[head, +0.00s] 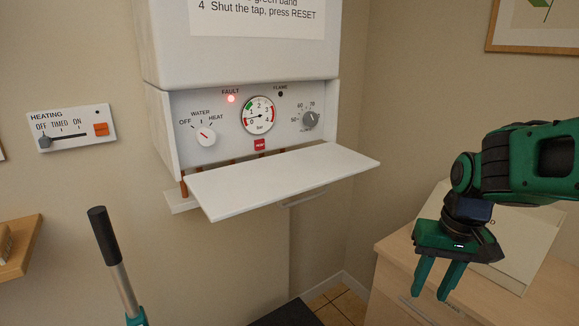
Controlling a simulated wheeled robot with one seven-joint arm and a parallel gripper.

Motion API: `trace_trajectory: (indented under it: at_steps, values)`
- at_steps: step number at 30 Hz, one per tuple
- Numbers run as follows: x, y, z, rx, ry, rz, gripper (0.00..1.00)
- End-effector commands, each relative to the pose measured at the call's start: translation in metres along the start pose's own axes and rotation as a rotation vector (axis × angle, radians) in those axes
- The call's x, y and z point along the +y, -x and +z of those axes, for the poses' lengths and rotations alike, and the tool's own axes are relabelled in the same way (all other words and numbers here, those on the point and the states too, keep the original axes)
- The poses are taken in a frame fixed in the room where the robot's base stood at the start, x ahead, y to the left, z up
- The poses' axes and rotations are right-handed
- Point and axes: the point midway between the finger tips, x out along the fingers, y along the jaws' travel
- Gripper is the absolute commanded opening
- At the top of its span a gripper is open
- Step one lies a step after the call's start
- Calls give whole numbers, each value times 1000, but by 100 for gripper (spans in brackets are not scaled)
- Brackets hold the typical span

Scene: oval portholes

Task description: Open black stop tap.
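No black stop tap can be made out in the head view. The white boiler (240,55) hangs on the wall, its front flap (280,180) folded down and jutting out below the control panel (185,110). Short copper pipes (184,188) show under the boiler, and the flap hides most of the space there. The gauge (259,115) has its needle pointing left, and the red FAULT light (231,98) is lit. My gripper (429,297) is at the right, pointing down, empty, with its green fingers apart. It is well clear of the boiler.
A pale wooden cabinet (390,285) stands at the lower right, with a cream panel-like object (520,240) on it behind my gripper. A heating switch box (70,128) is on the left wall above a wooden shelf (20,250). The space before the flap looks open.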

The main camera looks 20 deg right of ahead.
Motion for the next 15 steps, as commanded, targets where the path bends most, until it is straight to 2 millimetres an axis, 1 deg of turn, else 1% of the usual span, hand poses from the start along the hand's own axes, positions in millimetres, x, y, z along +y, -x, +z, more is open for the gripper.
trace_trajectory:
  at_steps: [1,2,3,5,6,8,9,11,12,15]
  values:
    - [-14,-6,-18,17,21,-26,33]
    - [-24,-9,-30,34,35,-49,33]
    - [-39,-14,-46,56,53,-86,33]
    - [-64,-20,-70,89,75,-151,33]
    - [-81,-24,-84,109,87,-200,33]
    - [-106,-28,-105,138,97,-280,33]
    - [-124,-30,-118,152,99,-337,33]
    - [-149,-31,-136,176,96,-430,33]
    - [-166,-31,-147,187,91,-495,33]
    - [-204,-25,-174,214,55,-671,33]
